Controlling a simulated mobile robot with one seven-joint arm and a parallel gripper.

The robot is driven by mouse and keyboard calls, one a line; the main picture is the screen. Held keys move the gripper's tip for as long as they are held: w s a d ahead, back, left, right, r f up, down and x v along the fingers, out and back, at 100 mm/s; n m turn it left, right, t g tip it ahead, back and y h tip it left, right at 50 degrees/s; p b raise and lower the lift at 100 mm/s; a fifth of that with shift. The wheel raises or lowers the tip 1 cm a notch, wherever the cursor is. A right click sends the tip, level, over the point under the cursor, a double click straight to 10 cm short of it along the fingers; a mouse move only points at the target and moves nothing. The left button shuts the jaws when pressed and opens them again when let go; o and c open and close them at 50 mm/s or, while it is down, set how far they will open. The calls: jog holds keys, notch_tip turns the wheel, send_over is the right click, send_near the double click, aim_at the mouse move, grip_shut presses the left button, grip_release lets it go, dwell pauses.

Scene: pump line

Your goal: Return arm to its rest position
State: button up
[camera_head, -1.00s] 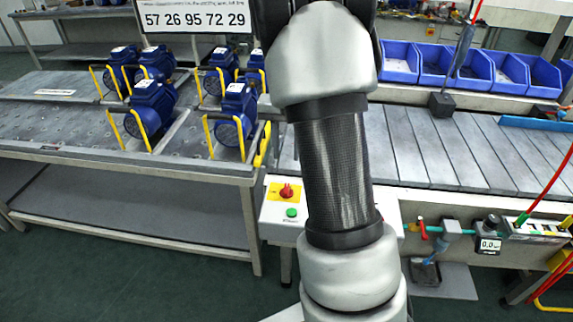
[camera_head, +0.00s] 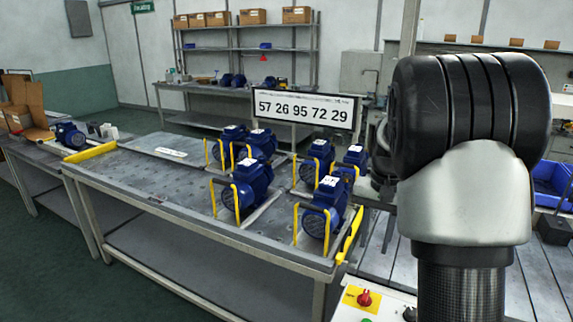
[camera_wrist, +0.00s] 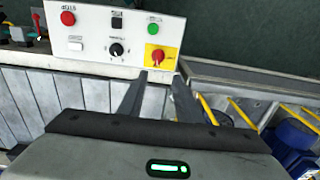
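My arm (camera_head: 470,190) stands upright on the right of the head view, and its black joint fills the upper right. My gripper is hidden there. In the wrist view my gripper (camera_wrist: 158,82) shows two dark fingers apart with nothing between them. Beyond the fingertips is the white control panel (camera_wrist: 100,50), with a red knob on a yellow plate (camera_wrist: 156,57), a green button (camera_wrist: 153,29) and a red button (camera_wrist: 67,18). I cannot tell the distance between the fingertips and the panel, but no contact shows.
Several blue pumps with yellow handles (camera_head: 247,190) stand on the grey table (camera_head: 120,190) to the left of my arm. A number sign (camera_head: 305,109) stands behind them. Blue bins (camera_head: 550,180) are at the right. Green floor (camera_head: 60,270) is clear at the lower left.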

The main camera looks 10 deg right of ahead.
jog(key=s+a+r+n+t, duration=0.3)
jog(key=s+a+r, duration=0.5)
jog(key=s+r, duration=0.15)
jog(key=s+a+n+t, duration=0.2)
jog(key=s+a+n, duration=0.3)
jog(key=s, duration=0.8)
notch_tip(320, 180, up, 13)
jog(key=a+m+p, duration=0.1)
jog(key=p, duration=1.1)
jog(key=shift+r+p, duration=0.15)
jog(key=shift+p, duration=0.2)
jog(key=shift+s+d, duration=0.1)
